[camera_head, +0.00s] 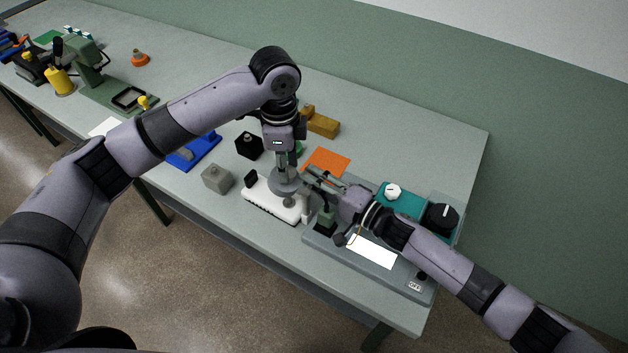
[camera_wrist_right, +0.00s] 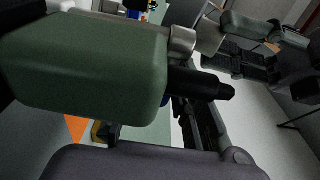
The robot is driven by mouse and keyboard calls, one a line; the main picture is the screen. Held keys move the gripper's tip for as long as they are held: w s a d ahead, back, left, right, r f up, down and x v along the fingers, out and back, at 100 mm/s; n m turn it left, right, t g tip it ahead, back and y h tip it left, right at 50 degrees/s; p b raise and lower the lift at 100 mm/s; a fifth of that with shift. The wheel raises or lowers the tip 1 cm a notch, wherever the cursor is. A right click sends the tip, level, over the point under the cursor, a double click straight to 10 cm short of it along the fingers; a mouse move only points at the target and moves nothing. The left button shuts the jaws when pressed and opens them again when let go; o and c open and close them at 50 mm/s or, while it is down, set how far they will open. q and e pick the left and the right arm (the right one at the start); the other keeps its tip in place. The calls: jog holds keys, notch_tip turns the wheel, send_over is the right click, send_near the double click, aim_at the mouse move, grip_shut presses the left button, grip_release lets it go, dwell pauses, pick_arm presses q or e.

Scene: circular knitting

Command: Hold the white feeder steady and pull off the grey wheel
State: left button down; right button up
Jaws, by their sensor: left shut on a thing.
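The white feeder (camera_head: 262,202) is a low white block on the table, with a black part at its left end and a grey post near its right end. The grey wheel (camera_head: 284,188) is a flat disc over the feeder. My left gripper (camera_head: 282,172) points down and is shut on the wheel's upper middle. I cannot tell whether the wheel touches the feeder. My right gripper (camera_head: 316,184) reaches in from the right, beside the feeder's right end. Its fingers are hard to make out among green parts, so its opening is unclear. The right wrist view shows no clear feeder or wheel.
A green block (camera_wrist_right: 90,65) and black rod (camera_wrist_right: 200,84) fill much of the right wrist view. A grey machine base (camera_head: 400,281) stands under my right arm. A grey block (camera_head: 217,179), black block (camera_head: 249,146), blue tray (camera_head: 199,152) and orange sheet (camera_head: 327,161) lie nearby.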

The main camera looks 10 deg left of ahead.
jog(key=shift+o, duration=0.3)
jog(key=o, duration=0.5)
jog(key=shift+r, duration=0.1)
jog(key=shift+c, duration=0.4)
jog(key=c, duration=0.3)
jog(key=shift+v, duration=3.95)
